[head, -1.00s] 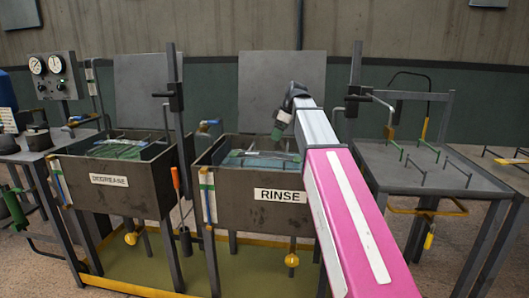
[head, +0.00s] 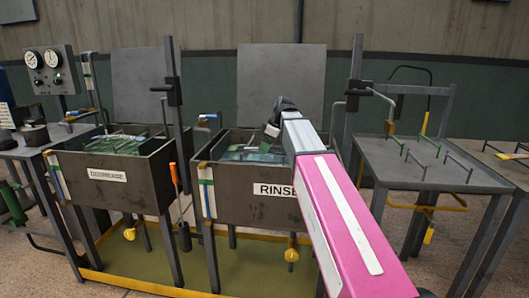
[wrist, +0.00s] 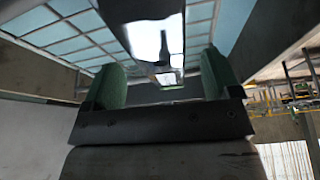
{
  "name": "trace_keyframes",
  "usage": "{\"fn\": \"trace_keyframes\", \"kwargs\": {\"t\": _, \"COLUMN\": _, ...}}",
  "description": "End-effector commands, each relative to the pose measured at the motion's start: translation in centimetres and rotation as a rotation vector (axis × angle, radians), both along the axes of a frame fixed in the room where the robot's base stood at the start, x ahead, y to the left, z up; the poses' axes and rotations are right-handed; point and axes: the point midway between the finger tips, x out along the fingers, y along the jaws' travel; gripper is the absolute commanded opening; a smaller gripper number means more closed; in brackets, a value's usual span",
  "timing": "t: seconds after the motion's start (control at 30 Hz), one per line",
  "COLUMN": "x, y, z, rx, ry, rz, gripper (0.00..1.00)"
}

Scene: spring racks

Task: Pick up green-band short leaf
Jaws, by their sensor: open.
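My gripper (wrist: 163,72) is open in the wrist view, with its two green fingers apart. A long grey metal strip (wrist: 145,14) with bright reflections lies ahead, in line with the gap between the fingers. In the head view my arm reaches over the rinse tank (head: 232,200), and my gripper is hidden behind the arm and tank wall.
A pale blue gridded surface (wrist: 60,35) lies around the strip. The degrease tank (head: 122,195) stands left of the rinse tank. Upright posts (head: 353,100) flank the rinse tank. A grey table (head: 450,178) with pegs and rods stands to the right.

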Motion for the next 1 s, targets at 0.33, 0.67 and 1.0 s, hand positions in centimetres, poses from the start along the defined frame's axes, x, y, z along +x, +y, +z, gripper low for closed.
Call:
{"fn": "trace_keyframes", "kwargs": {"t": 0.33, "x": 0.1, "y": 0.5, "z": -1.3, "rx": 0.0, "ry": -0.001, "rz": 0.0, "gripper": 0.83}}
{"fn": "trace_keyframes", "kwargs": {"t": 0.67, "x": 0.1, "y": 0.5, "z": -1.2, "rx": 0.001, "ry": -0.002, "rz": 0.001, "gripper": 0.15}}
{"fn": "trace_keyframes", "kwargs": {"t": 1.0, "x": 0.2, "y": 0.5, "z": 0.3, "rx": 0.001, "ry": -0.003, "rz": 0.001, "gripper": 0.15}}
